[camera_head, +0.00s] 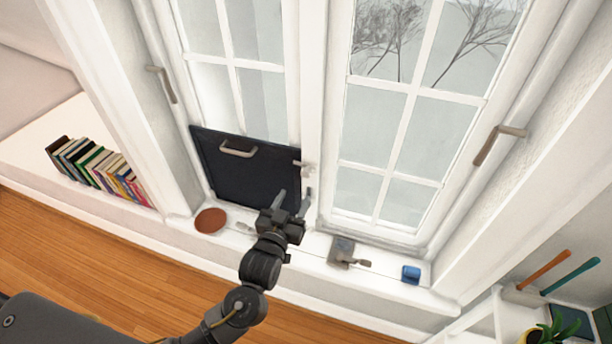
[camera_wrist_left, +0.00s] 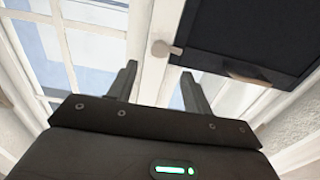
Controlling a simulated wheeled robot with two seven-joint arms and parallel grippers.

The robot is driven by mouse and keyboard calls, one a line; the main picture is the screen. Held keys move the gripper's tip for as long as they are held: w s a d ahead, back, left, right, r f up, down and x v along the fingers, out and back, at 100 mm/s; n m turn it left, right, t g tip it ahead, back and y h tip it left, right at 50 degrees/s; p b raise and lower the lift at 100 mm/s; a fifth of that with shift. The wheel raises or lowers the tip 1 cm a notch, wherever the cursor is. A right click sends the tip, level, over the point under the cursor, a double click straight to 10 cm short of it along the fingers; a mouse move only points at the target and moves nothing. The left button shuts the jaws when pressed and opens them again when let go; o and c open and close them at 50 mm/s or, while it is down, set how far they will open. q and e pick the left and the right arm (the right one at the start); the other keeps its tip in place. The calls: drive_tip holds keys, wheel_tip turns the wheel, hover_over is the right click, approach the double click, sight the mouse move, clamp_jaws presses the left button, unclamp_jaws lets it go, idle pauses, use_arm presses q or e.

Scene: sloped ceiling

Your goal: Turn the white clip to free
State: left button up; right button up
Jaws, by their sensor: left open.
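The small white clip (camera_head: 306,169) sits on the white post between the windows, at the right edge of a black panel (camera_head: 235,180). In the left wrist view its round knob (camera_wrist_left: 160,48) shows, with a short arm reaching to the panel's edge. The black panel (camera_wrist_left: 250,35) has a light handle and stands against the lower left window. My left gripper (camera_head: 292,199) is open and empty, just below the clip. In the left wrist view its fingertips (camera_wrist_left: 159,74) point toward the clip, one on either side and apart from it. My right gripper is not in view.
On the sill are a brown round disc (camera_head: 210,220), a grey block-like item (camera_head: 341,251) and a blue item (camera_head: 411,274). Books (camera_head: 98,170) stand at left. A shelf with a plant and two handles is at lower right. Window handles (camera_head: 497,142) stick out at the sides.

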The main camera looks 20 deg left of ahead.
sight(305, 176)
use_arm(q)
drive_tip(key=w, duration=0.3)
drive_tip(key=w+p, duration=0.1)
drive_tip(key=w, duration=0.5)
drive_tip(key=shift+w+d, duration=0.25)
drive_tip(key=shift+d, duration=0.05)
drive_tip(key=c, duration=1)
